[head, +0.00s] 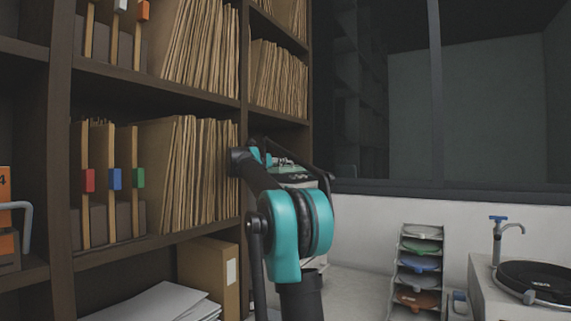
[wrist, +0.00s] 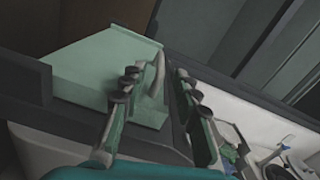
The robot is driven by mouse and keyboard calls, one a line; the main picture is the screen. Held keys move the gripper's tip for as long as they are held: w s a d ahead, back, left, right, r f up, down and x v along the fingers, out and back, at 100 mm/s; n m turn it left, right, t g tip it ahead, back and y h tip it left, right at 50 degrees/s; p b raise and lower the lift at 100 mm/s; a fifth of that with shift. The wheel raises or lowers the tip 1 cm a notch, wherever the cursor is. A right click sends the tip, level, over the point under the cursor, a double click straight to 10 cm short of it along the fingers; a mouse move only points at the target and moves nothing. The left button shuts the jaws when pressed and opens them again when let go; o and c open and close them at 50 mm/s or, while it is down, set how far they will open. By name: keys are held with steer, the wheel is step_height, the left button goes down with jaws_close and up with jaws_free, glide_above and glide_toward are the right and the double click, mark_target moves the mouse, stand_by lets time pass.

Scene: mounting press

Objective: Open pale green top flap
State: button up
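The pale green top flap (wrist: 95,65) fills the left and middle of the wrist view as a wide, flat panel on a dark-edged machine. A thin, pale upright piece (wrist: 157,75), perhaps its handle, shows at the flap's right edge. My gripper (wrist: 166,70) is open, with one finger on each side of this piece. I cannot tell whether either finger touches it. In the head view, the machine (head: 312,190) is mostly hidden behind my teal arm, with only a sliver of pale green (head: 288,170) showing.
Dark wooden shelves (head: 160,88) packed with folders stand close on the left. A rack of coloured trays (head: 420,265) and a white unit with a blue-topped tap (head: 497,240) stand right of my arm. A dark window (head: 480,110) is behind.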

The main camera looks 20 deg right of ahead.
steer(key=x, duration=0.6)
steer(key=shift+w+d, duration=0.1)
steer(key=shift+d, duration=0.1)
jaws_close()
